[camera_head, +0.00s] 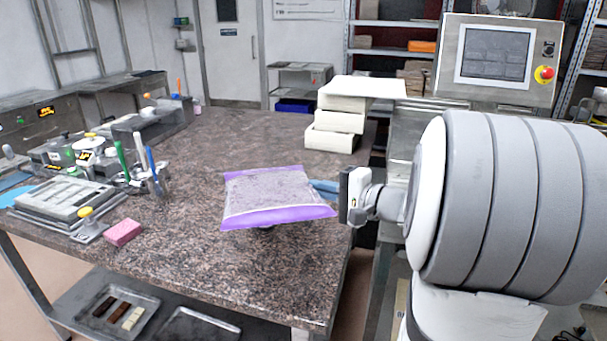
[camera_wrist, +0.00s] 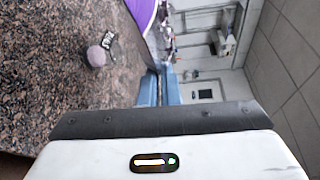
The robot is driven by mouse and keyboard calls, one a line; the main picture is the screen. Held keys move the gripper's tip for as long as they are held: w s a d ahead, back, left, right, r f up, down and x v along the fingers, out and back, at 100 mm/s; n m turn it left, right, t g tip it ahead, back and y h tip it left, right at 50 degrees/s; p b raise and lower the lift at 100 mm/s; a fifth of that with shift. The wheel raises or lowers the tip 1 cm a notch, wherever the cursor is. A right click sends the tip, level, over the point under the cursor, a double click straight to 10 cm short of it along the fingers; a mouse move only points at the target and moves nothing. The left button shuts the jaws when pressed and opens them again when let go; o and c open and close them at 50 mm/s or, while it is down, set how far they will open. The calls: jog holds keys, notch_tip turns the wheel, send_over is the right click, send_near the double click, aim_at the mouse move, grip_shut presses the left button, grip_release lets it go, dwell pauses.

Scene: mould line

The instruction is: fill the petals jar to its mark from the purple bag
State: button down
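The purple bag (camera_head: 268,193), clear-topped with purple edges and greyish contents, hangs tilted above the table in the head view. Its purple edge (camera_wrist: 141,12) shows at the top of the wrist view. My gripper (camera_head: 325,187) is at the bag's right side, its blue fingers close together and apparently shut on the bag; the grip itself is hidden. In the wrist view, a small round jar-like thing with a pinkish-grey top (camera_wrist: 96,56) stands on the table beside a black label (camera_wrist: 108,41). In the head view the bag mostly hides that spot. No fill mark can be made out.
The speckled table (camera_head: 180,245) is clear around the bag. A pink sponge (camera_head: 123,232), a scale-like tray (camera_head: 65,198) and upright tools (camera_head: 155,170) stand at the left. White boxes (camera_head: 335,122) are stacked at the back right, near a screen panel (camera_head: 496,52).

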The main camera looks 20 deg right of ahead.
jog(key=shift+w+a+r+p, duration=0.1)
jog(key=shift+w+a+p, duration=0.1)
jog(key=shift+p, duration=0.25)
jog(key=shift+w+f+g+p, duration=0.15)
jog(key=shift+f+g+p, duration=0.15)
jog(key=shift+p, duration=0.55)
jog(key=shift+w+f+m+g+p, duration=0.15)
jog(key=shift+f+m+g+p, duration=0.3)
jog(key=shift+p, duration=0.8)
jog(key=shift+w+d+r+m+g+h+p, duration=0.15)
jog(key=shift+w+m+g+h+p, duration=0.2)
jog(key=shift+p, duration=2.55)
jog(key=shift+w+r+g+p, duration=0.3)
jog(key=shift+r+g+p, duration=0.15)
jog(key=shift+p, duration=0.5)
jog(key=shift+p, duration=0.3)
dwell(1.3)
